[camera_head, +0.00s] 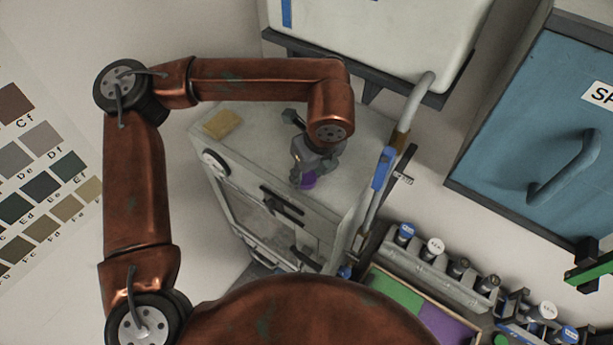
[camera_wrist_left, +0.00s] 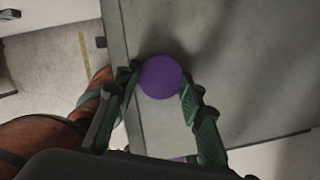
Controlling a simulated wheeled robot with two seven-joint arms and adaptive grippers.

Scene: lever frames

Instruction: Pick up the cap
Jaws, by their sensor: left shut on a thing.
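The cap (camera_wrist_left: 161,77) is a round purple piece between the two green fingers of my left gripper (camera_wrist_left: 158,92) in the left wrist view. The fingers touch it on both sides, so the gripper is shut on it. I cannot tell whether the cap still touches the cabinet top. My right gripper is not in view.
A pipe with a blue lever (camera_head: 382,168) stands right of the cabinet. A blue cabinet (camera_head: 545,130) hangs at right. Several labelled bottles stand on a rack (camera_head: 432,262) at lower right.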

